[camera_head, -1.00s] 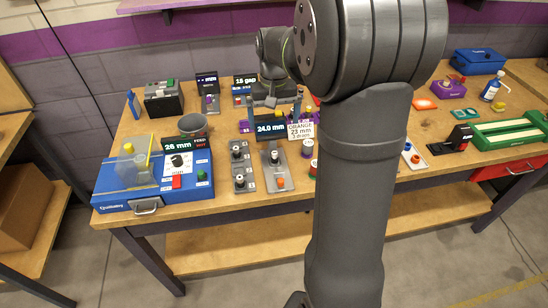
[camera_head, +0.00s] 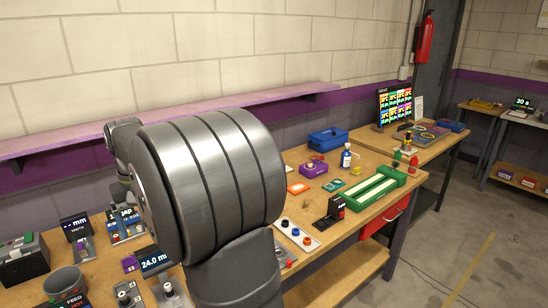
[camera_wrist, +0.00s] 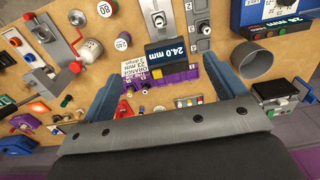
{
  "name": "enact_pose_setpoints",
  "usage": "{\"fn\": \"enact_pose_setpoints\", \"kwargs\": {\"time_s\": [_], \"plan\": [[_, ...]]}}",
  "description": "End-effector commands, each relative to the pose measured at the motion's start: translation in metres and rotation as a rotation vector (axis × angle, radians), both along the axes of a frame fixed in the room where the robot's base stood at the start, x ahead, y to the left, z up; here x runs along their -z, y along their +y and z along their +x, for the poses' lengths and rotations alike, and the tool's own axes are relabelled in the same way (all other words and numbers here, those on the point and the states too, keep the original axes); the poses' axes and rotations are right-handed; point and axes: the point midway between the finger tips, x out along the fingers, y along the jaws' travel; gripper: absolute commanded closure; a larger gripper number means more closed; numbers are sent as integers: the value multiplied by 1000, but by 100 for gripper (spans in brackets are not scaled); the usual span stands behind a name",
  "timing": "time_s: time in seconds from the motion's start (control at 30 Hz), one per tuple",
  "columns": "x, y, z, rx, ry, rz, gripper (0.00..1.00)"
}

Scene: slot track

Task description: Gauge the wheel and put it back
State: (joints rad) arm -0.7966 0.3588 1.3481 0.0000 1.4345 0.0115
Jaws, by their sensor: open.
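My gripper (camera_wrist: 160,70) is open in the wrist view, its blue-grey fingers apart over the bench, with nothing seen held between them. Past the fingertips stands a purple fixture (camera_wrist: 178,76) with a display reading 24.0 mm (camera_wrist: 174,52) and a white card (camera_wrist: 137,72) reading ORANGE 23 mm. The display also shows in the head view (camera_head: 154,261), beside my arm. Small round parts lie near the card; I cannot tell which is the wheel. In the head view my arm hides the gripper and much of the fixture.
A grey cup (camera_wrist: 257,64) stands right of the fixture in the wrist view, and round labelled pieces (camera_wrist: 123,41) lie above left. In the head view, a white plate with knobs (camera_head: 302,238), a green slotted track (camera_head: 376,188), a bottle (camera_head: 346,158) and a blue bin (camera_head: 328,141) occupy the bench.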

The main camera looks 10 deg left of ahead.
Motion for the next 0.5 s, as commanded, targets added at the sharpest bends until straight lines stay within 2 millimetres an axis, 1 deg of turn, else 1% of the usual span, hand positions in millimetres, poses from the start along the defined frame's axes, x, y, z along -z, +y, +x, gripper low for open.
{"fn": "enact_pose_setpoints", "kwargs": {"time_s": [0.03,0.2,0.43,0.5], "plan": [[0,0,0,0,0,0,22],[0,0,0,0,0,0,54],[1,0,0,-1,0,0,54],[7,0,0,-20,2,-2,54]]}}
